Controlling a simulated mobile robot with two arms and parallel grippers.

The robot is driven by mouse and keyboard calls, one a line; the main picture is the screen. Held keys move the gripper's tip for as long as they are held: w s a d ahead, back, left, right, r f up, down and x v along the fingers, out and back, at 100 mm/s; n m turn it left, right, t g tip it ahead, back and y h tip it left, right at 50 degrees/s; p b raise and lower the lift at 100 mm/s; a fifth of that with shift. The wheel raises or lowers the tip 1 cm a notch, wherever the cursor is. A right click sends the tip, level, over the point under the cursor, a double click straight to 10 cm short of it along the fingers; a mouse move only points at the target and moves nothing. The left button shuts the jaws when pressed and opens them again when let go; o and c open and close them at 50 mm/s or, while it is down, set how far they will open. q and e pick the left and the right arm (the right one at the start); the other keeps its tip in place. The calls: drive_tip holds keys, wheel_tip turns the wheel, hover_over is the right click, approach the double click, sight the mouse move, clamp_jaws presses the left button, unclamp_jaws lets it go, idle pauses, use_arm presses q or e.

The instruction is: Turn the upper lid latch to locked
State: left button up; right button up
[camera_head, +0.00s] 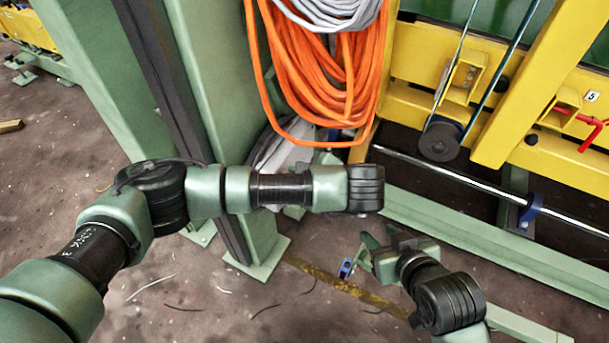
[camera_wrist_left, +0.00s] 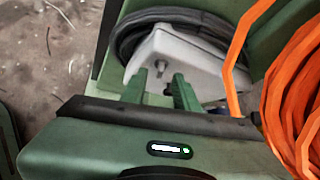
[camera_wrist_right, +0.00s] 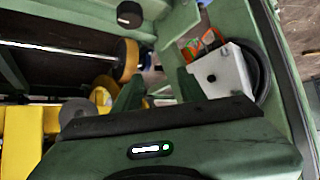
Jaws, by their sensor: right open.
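A pale grey box (camera_wrist_left: 200,62) with a dark cable coiled around it shows ahead of my left gripper (camera_wrist_left: 160,95). The left fingers are apart, in front of the box's near edge. Small knobs or studs show between them; I cannot tell whether one is the upper lid latch. The box (camera_wrist_right: 228,72), with a round dark spot on its face, also shows in the right wrist view, beside the right fingers. My right gripper (camera_head: 384,248) is open and empty, low over the floor in the head view. My left arm covers its own gripper and much of the box there.
Orange hose (camera_head: 335,75) and grey cable (camera_head: 330,12) hang at the green post (camera_head: 225,80). A yellow frame (camera_head: 545,150) with a metal rod (camera_head: 450,172) stands at the right. A small blue part (camera_head: 346,268) is beside the right gripper. The floor at lower left is mostly open.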

use_arm(q)
drive_tip(key=p+v, duration=0.4)
drive_tip(key=v, duration=0.1)
drive_tip(key=shift+s+d+r, duration=0.2)
drive_tip(key=shift+r, duration=0.05)
use_arm(e)
drive_tip(key=s+d+f+g, duration=0.1)
drive_tip(key=s+g, duration=0.2)
drive_tip(key=s, duration=0.2)
drive_tip(key=s+d+f+g+h, duration=0.1)
drive_tip(key=s+d+f+g, duration=0.1)
drive_tip(key=s, duration=0.3)
drive_tip(key=shift+s+d+f+g+h, duration=0.2)
drive_tip(key=shift+s+d+g+h, duration=0.1)
drive_tip(key=shift+s+g, duration=0.15)
